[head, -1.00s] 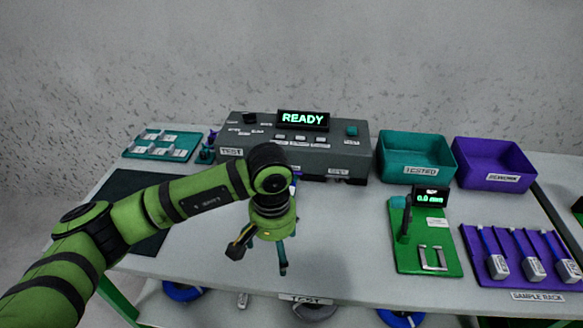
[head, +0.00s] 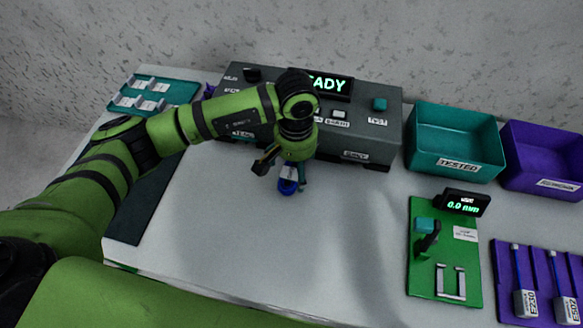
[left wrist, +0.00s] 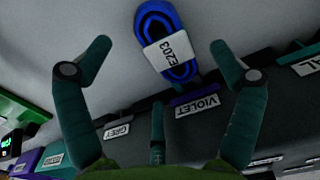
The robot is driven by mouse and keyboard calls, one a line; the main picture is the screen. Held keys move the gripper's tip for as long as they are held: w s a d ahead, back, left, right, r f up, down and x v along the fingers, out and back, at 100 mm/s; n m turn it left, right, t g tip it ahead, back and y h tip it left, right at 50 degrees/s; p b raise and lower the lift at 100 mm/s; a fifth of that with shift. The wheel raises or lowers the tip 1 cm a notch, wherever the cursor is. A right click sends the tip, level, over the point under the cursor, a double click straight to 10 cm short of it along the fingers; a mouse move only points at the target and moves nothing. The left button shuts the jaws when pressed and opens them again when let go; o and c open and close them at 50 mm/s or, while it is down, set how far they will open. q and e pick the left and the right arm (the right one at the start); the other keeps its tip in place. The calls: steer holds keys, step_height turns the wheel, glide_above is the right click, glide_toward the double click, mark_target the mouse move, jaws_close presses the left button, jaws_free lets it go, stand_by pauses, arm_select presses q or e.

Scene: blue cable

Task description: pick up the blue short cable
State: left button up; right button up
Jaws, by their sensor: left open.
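The blue short cable (head: 288,187) is a small coil with a white tag, lying on the table in front of the grey test box. In the head view my left gripper hides much of it. In the left wrist view the coil (left wrist: 180,70) shows whole, with its tag reading E203. My left gripper (head: 292,178) points down over the cable. In the left wrist view its teal fingers (left wrist: 158,70) are spread wide, with the coil beyond the tips and nothing held. Touching cannot be told. My right gripper is not in view.
The grey test box (head: 375,137) stands close behind the cable; its violet label (left wrist: 197,105) is near the coil. A teal bin (head: 455,140), a purple bin (head: 545,165), a green gauge board (head: 425,262) and a purple rack (head: 505,285) are right. The table's middle is clear.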

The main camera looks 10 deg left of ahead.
mark_target(295, 173)
arm_select(q)
step_height(295, 173, down, 3)
steer(key=shift+w+r, duration=0.15)
steer(key=shift+r, duration=0.05)
steer(key=shift+f+p, duration=0.3)
steer(key=c, duration=1.3)
steer(key=shift+c, duration=0.5)
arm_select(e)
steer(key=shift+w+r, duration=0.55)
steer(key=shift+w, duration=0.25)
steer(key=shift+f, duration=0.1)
